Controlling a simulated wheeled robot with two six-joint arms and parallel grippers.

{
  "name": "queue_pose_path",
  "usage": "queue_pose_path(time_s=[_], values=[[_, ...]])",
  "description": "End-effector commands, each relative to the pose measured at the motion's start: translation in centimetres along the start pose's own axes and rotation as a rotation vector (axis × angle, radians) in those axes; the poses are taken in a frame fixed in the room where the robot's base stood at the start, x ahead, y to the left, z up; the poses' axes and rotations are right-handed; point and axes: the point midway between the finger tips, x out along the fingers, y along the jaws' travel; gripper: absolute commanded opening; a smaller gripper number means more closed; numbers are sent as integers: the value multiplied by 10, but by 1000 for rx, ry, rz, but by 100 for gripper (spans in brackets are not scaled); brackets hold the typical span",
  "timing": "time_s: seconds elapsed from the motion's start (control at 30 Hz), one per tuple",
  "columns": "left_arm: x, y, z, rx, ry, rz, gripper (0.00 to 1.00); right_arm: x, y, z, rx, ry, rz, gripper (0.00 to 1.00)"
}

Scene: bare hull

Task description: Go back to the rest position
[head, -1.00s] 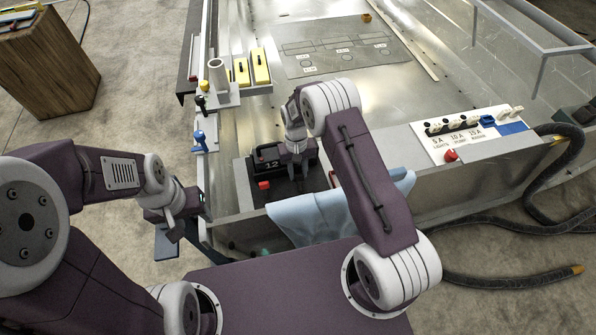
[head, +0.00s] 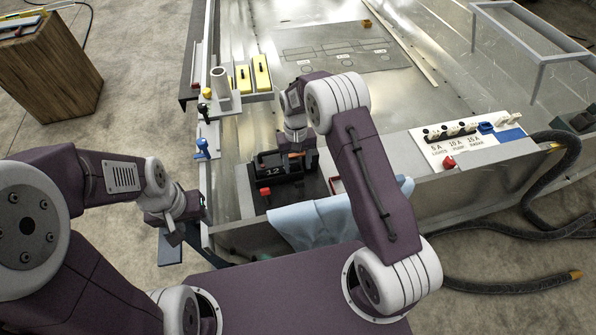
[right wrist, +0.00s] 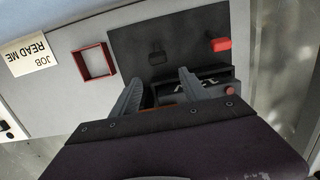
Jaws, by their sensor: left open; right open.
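My right gripper (head: 297,150) is above and behind the black box marked 12 (head: 268,171), at the near end of the metal hull. In the right wrist view its two fingers (right wrist: 160,92) are spread, with the box (right wrist: 205,84) beyond them and nothing visible between the tips. An orange strip shows on the box's top; I cannot tell whether the fingers touch it. My left gripper (head: 180,214) is open and empty, outside the hull's left wall, low beside it.
A light blue cloth (head: 310,222) hangs over the hull's near edge. A switch panel (head: 470,142) stands at the right. Yellow blocks (head: 262,72) and a grey tube (head: 220,82) are on the left ledge. A red frame (right wrist: 93,62) lies beside the dark mat. Black hoses lie on the floor right.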

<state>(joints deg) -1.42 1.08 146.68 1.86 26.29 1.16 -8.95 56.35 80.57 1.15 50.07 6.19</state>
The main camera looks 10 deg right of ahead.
Motion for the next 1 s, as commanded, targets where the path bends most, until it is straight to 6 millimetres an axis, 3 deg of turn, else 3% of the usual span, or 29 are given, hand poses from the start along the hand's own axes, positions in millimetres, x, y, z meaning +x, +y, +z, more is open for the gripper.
queue_pose_path(time_s=[0.17,0.67,0.77,0.83,0.9,1.0], values=[[-4,0,0,0,0,0,53,-16,0,0,0,1,0,53],[-4,0,0,0,0,0,53,-16,1,0,3,0,0,53],[-4,0,0,0,0,0,53,-38,5,-10,13,48,-7,53],[-4,0,0,0,0,0,53,-74,11,-15,29,109,-15,53],[-4,0,0,0,0,0,53,-107,21,2,49,142,-20,53],[-4,0,0,0,0,0,53,-137,34,40,74,178,-25,53]])
